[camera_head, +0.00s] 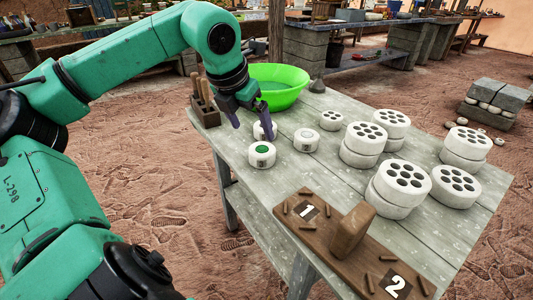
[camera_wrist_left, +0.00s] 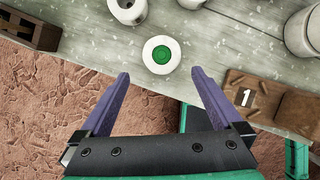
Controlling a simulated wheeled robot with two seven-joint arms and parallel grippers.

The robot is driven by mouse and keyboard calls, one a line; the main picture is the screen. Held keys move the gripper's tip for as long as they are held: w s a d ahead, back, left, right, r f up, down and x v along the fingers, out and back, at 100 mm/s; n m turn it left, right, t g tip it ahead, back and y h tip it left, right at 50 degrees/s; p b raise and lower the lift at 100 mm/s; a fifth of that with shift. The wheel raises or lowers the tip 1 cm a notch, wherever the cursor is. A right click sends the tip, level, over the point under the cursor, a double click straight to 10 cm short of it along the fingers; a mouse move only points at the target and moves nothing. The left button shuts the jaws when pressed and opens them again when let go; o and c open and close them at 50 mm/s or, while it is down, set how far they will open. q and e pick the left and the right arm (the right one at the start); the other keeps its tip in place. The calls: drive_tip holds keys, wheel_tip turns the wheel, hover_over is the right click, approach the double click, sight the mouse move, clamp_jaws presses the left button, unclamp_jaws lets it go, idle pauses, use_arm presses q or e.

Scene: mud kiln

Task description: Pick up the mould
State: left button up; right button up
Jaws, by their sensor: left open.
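Several small round white moulds stand on the grey wooden table (camera_head: 330,115). One with a green disc in its top, the green-topped mould (camera_head: 262,155), is near the table's left edge. Another white mould (camera_head: 265,131) stands behind it, partly hidden by my gripper, and a third (camera_head: 306,140) is to the right. My left gripper (camera_head: 252,126) is open and empty above the table, by the first two moulds. In the left wrist view, the green-topped mould (camera_wrist_left: 161,54) lies just beyond the gap between the open fingertips (camera_wrist_left: 160,74), roughly centred. My right gripper is out of view.
A green bowl (camera_head: 278,84) stands at the back, beside a wooden tool block (camera_head: 205,112). Several white pieces with holes (camera_head: 403,180), some stacked, fill the right side. A wooden board (camera_head: 318,226) with numbers 1 and 2 and an upright block lies in front.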

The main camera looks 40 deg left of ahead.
sight(262, 150)
use_arm(q)
drive_tip(key=b+x, duration=0.1)
drive_tip(key=x, duration=0.9)
drive_tip(key=shift+s+d, duration=0.1)
drive_tip(key=shift+d, duration=0.05)
drive_tip(key=shift+w+f, duration=0.25)
drive_tip(key=shift+f, duration=0.05)
drive_tip(key=c, duration=1.4)
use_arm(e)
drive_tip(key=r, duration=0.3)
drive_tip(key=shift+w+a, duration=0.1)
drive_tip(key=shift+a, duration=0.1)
use_arm(q)
drive_tip(key=shift+o, duration=0.2)
drive_tip(key=shift+r, duration=0.15)
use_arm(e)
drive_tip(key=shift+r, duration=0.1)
